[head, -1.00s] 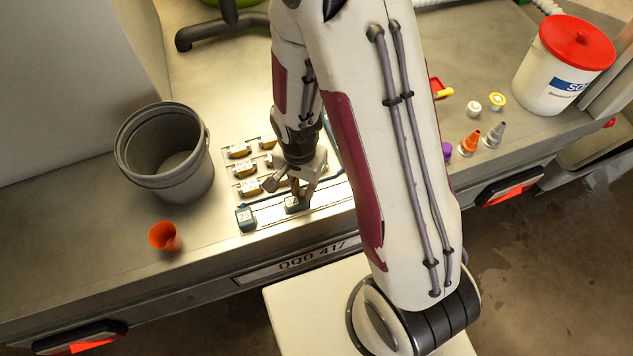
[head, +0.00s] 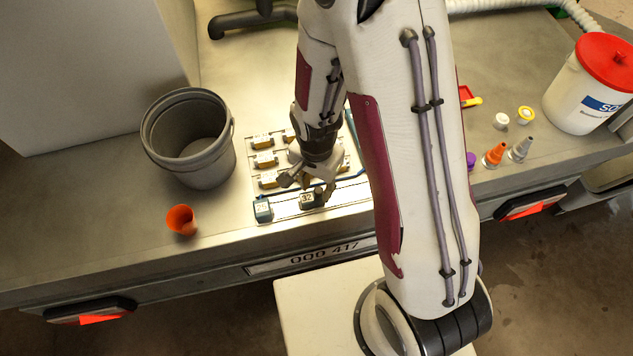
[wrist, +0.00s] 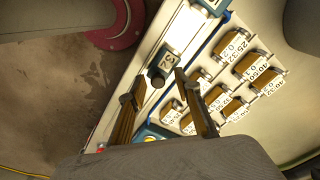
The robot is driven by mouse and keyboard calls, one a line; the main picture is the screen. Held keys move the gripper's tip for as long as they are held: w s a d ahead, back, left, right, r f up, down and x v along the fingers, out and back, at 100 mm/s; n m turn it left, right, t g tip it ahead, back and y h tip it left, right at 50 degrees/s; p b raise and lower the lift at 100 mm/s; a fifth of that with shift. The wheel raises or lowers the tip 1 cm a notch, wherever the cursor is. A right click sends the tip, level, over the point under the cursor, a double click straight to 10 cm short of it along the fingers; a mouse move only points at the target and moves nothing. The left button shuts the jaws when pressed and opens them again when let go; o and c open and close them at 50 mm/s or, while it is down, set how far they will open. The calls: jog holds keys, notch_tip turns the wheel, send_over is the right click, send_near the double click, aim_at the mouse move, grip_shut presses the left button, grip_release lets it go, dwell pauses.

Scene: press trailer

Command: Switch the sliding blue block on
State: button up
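A pale board (head: 290,211) lies near the front edge of the metal surface, with a straight rail along its front. A small dark bluish block labelled 32 (head: 306,199) sits on this rail; it also shows in the wrist view (wrist: 171,58). A teal-blue block with a white label (head: 263,210) sits at the rail's left end. My gripper (head: 314,194) is down at the 32 block. In the wrist view my gripper (wrist: 160,76) has its fingers apart, one on each side of the block. I cannot tell whether either finger touches it.
Several yellow labelled blocks (head: 265,160) stand on the board behind the rail, close to my gripper. A grey bucket (head: 190,140) and an orange cup (head: 181,220) stand to the left. Nozzles (head: 495,154) and a white tub with red lid (head: 585,105) stand to the right.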

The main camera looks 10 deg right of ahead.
jog(key=shift+r, duration=0.1)
notch_tip(320, 180, up, 12)
dwell(1.2)
dwell(0.7)
notch_tip(320, 180, up, 10)
jog(key=n, duration=0.8)
send_over(318, 193)
jog(key=s+d, duration=0.3)
jog(key=s, duration=0.3)
jog(key=s+d+r+t, duration=0.1)
jog(key=s+r+t, duration=0.1)
jog(key=r, duration=0.3)
jog(key=s+d+r+n+t, duration=0.1)
jog(key=s+d+r+t, duration=0.1)
jog(key=r, duration=0.4)
jog(key=shift+s+d+t, duration=0.25)
jog(key=shift+t, duration=0.55)
